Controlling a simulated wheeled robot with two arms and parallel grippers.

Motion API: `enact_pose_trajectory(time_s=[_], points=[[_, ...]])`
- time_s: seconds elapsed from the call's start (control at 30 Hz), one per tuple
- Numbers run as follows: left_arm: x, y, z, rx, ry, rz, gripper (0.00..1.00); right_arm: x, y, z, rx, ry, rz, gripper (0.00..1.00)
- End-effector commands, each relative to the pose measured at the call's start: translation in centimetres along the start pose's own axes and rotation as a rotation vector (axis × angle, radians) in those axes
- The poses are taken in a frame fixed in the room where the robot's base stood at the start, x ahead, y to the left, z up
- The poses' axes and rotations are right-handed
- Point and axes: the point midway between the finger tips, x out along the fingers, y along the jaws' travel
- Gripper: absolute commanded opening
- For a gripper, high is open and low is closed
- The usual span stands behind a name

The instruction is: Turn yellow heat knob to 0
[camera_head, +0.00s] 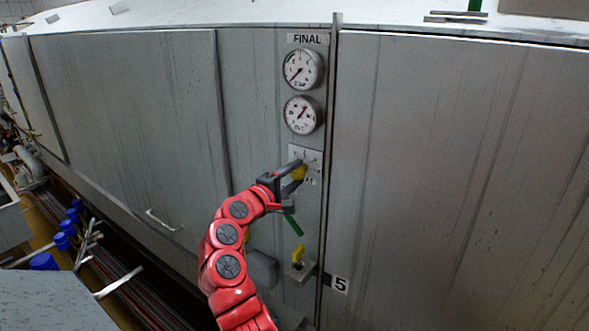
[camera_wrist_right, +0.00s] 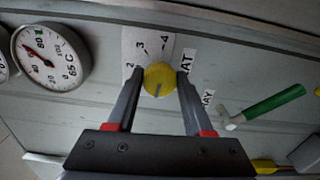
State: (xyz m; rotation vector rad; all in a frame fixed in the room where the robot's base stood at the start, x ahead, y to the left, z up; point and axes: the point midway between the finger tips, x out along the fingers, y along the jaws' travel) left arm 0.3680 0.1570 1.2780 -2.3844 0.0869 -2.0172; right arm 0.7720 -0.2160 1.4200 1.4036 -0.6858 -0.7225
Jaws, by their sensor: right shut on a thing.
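The yellow heat knob (camera_head: 299,172) sits on a white scale plate (camera_head: 304,153) on the grey metal panel, below two round gauges. My right gripper (camera_head: 296,170) reaches it from below left. In the right wrist view the yellow knob (camera_wrist_right: 159,79) is between the two fingers of my right gripper (camera_wrist_right: 157,80), which is shut on it. A dark pointer line shows on the knob's face. The numbers 2, 3 and 4 are readable on the plate; the 0 mark is not visible. My left gripper is not in view.
The upper gauge (camera_head: 303,69) and lower gauge (camera_head: 302,115) are above the knob. A green lever (camera_wrist_right: 273,103) is close beside my right gripper. A yellow-handled valve (camera_head: 299,254) and a grey box (camera_head: 262,268) are below. Flat metal panels lie either side.

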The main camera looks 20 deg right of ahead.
Motion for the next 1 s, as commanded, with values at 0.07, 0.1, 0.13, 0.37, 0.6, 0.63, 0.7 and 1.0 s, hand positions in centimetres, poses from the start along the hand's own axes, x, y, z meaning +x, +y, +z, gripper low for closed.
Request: enact_pose_trajectory(time_s=[0.07,0.1,0.13,0.37,0.6,0.63,0.7,1.0], points=[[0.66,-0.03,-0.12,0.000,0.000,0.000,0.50,-0.04,0.28,-0.05,-0.039,0.002,0.000,0.00],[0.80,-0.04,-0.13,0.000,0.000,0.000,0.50,-0.04,0.26,-0.05,-0.057,0.002,0.000,0.00],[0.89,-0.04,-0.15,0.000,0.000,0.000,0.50,-0.04,0.25,-0.05,-0.068,0.002,0.000,0.00],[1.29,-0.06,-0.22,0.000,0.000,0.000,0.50,-0.05,0.14,-0.07,-0.125,0.002,0.000,0.00],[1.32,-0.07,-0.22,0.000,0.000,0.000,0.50,-0.05,0.05,-0.07,-0.138,0.002,0.000,0.00],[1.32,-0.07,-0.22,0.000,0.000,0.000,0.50,-0.05,0.04,-0.08,-0.138,0.002,0.000,0.00],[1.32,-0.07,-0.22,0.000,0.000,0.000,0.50,-0.05,0.04,-0.07,-0.138,0.002,0.000,0.00],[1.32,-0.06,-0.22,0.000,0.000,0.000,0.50,-0.04,0.01,-0.06,-0.137,0.001,0.000,0.80]])
